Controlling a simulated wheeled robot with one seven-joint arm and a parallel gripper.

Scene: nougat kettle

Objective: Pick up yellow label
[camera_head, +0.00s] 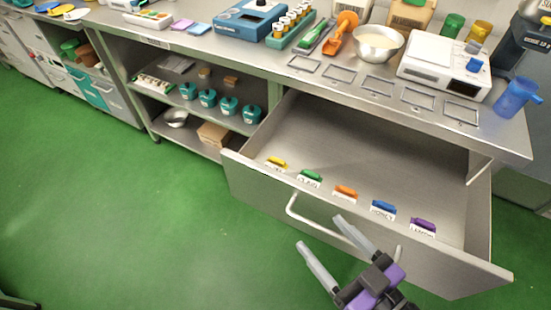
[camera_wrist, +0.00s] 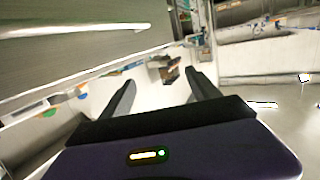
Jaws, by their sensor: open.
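The yellow label (camera_head: 277,162) is at the left end of a row of coloured labels just inside the front of the open drawer (camera_head: 375,155). It has a yellow grip above a white face. My gripper (camera_head: 321,232) is open and empty in front of the drawer near its handle, to the right of and below the yellow label in the head view, apart from it. The open fingers also show in the wrist view (camera_wrist: 160,80). Small coloured pieces show at the left of the wrist view, but I cannot tell the yellow label there.
Green (camera_head: 311,176), orange (camera_head: 345,191), blue (camera_head: 383,208) and purple (camera_head: 423,225) labels continue the row. The drawer handle (camera_head: 325,226) sticks out near my gripper. The worktop above holds a bowl (camera_head: 378,44), a white scale (camera_head: 447,65) and empty frames. Green floor is clear at left.

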